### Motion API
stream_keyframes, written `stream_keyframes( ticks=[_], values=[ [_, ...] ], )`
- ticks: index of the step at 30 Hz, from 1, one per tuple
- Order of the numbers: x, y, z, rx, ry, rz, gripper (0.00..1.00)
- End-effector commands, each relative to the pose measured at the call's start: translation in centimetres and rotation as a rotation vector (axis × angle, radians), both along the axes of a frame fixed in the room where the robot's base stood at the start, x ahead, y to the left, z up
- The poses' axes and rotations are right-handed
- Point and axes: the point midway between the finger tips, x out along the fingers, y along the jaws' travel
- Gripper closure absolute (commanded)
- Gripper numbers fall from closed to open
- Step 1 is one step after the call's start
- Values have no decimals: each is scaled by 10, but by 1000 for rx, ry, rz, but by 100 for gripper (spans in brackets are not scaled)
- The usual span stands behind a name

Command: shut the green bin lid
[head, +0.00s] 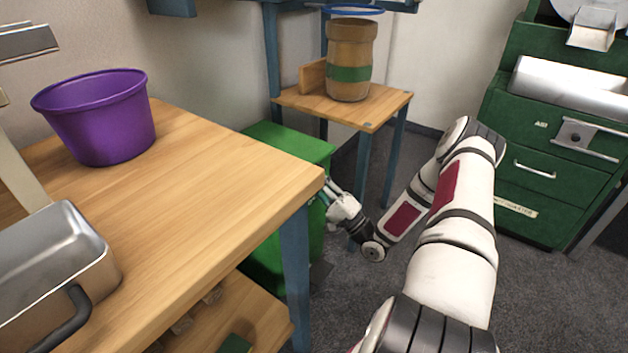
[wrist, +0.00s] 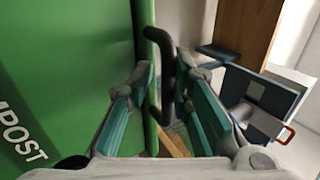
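The green bin (head: 265,262) stands on the floor behind and below the wooden table's right edge. Its green lid (head: 290,142) lies roughly level over it; I cannot tell whether it is fully down. In the wrist view the bin's lettered front (wrist: 65,70) fills the left, with the lid's edge (wrist: 150,55) beside it and a dark line between. A black handle (wrist: 166,75) projects near the lid's edge. My gripper (wrist: 165,100) is open, with its teal-padded fingers on either side of the handle's end. In the head view my gripper (head: 328,192) is beside the bin's right side.
The wooden table (head: 215,170) carries a purple bucket (head: 100,120) and a metal pan (head: 50,260); its blue leg (head: 296,275) stands close to the bin. A small table (head: 375,108) with a wooden barrel (head: 350,60) stands behind. Green drawers (head: 545,170) are at right.

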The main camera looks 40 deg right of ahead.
Motion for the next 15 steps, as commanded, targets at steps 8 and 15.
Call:
stream_keyframes(
  ticks=[8,15],
  values=[
    [-13,-4,-8,0,-1,0,82],
    [-53,-15,-33,1,0,-3,82]
  ],
)
